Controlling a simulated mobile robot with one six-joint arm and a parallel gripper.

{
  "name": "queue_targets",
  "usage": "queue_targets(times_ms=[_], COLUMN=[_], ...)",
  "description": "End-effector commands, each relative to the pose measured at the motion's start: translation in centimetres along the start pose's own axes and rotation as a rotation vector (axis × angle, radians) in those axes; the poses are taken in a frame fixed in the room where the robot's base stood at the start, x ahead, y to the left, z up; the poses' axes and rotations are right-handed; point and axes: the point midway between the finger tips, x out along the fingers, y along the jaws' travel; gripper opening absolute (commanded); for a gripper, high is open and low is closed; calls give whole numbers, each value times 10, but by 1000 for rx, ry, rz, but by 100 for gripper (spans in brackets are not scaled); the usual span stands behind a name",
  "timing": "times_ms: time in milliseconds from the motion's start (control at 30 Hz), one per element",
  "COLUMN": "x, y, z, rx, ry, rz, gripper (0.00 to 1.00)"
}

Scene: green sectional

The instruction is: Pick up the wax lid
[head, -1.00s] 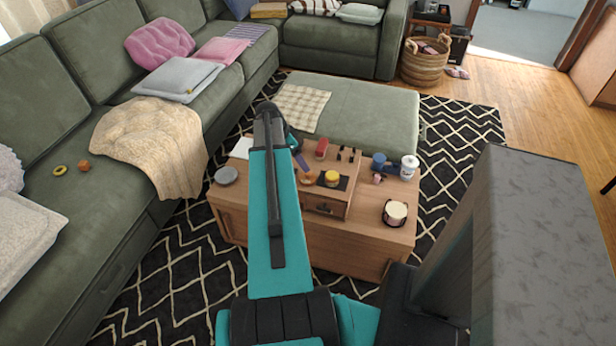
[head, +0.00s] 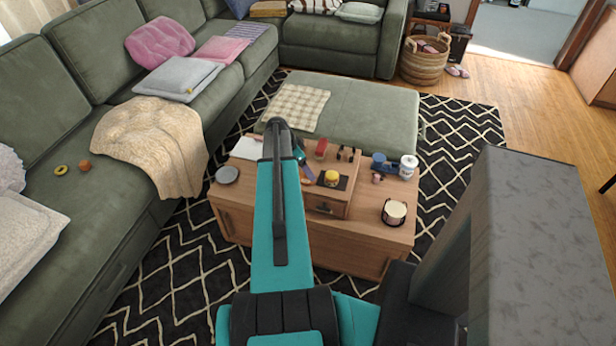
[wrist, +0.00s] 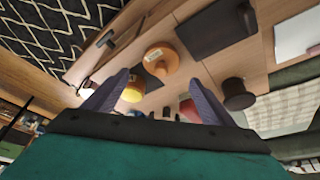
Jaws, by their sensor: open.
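An orange round piece (wrist: 161,58) with a pale label shows in the wrist view, just beyond my fingertips; it looks most like the wax lid, but I cannot be sure. A yellow-topped round thing (wrist: 132,95) shows lower, close to the left finger. In the head view, the yellow-topped thing (head: 332,176) sits on a small wooden box on the wooden chest. My gripper (wrist: 158,78) is open, with nothing held between its purple fingers. In the head view my arm hides most of the gripper.
The wooden chest (head: 372,231) also bears a grey disc (head: 228,174), a red item (head: 321,148), a blue item (head: 379,161), a white canister (head: 408,166) and a cream-topped round tin (head: 394,212). A green ottoman (head: 370,108) stands behind it, a green sofa (head: 60,215) to the left.

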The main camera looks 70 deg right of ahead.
Motion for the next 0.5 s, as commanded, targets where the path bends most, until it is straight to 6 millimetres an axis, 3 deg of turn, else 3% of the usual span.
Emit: queue_targets(times_ms=[267, 500], x=[10, 33], y=[0, -2], z=[0, 2], rx=[0, 1], ry=[-1, 0], rz=[2, 2], gripper=[78, 78])
